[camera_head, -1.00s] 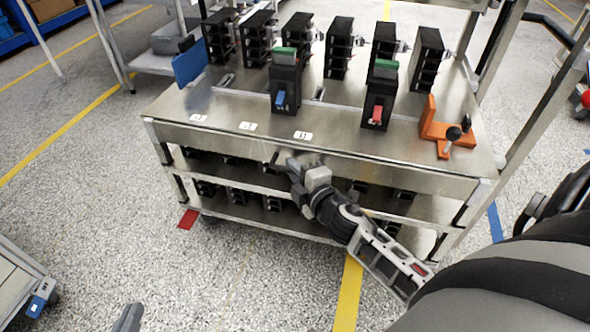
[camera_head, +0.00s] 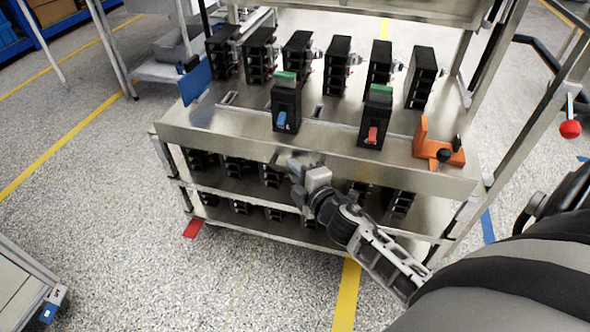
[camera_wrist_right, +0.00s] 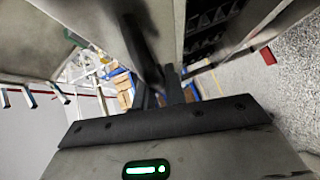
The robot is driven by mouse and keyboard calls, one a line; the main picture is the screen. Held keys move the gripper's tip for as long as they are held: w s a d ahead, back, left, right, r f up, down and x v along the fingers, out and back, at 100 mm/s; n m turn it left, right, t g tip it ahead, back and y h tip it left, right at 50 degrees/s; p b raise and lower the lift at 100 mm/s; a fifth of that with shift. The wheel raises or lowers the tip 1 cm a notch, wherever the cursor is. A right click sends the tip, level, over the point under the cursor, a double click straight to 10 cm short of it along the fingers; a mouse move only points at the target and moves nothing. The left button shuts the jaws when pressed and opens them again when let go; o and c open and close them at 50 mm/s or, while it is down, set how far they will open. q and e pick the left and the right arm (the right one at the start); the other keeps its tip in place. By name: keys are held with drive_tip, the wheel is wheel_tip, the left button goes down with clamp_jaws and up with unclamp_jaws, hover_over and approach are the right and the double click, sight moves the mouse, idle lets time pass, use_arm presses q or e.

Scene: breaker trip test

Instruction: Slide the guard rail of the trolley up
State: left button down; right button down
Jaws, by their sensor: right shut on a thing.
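The guard rail (camera_head: 350,163) is the long bare metal strip along the front of the trolley (camera_head: 300,236). It stands above the front edge of the top shelf and hides the white labels there. My right gripper (camera_head: 280,162) is at the front of the rail, left of its middle, and is shut on it. The exact grip point is small and partly hidden by the gripper. In the right wrist view the dark fingers (camera_wrist_right: 162,88) are close together around a dark part. My left gripper is not in view.
Several black breakers stand on the top shelf, with a blue-switch one (camera_head: 286,105) and a red-switch one (camera_head: 376,118) in front. An orange bracket (camera_head: 437,146) is at the right end. Lower shelves hold more black units. Open floor lies left.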

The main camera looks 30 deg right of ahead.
drive_tip(key=c, duration=1.5)
unclamp_jaws()
drive_tip(key=shift+r, duration=0.35)
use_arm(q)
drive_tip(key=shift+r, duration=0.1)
use_arm(e)
drive_tip(key=shift+o, duration=0.2)
drive_tip(key=shift+s+f, duration=0.1)
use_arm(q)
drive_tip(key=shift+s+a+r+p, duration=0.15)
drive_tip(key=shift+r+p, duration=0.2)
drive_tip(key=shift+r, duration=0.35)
use_arm(e)
drive_tip(key=s+a+r, duration=0.1)
drive_tip(key=s+r, duration=0.1)
drive_tip(key=s, duration=1.3)
drive_tip(key=shift+s+r, duration=0.15)
drive_tip(key=shift+s, duration=0.1)
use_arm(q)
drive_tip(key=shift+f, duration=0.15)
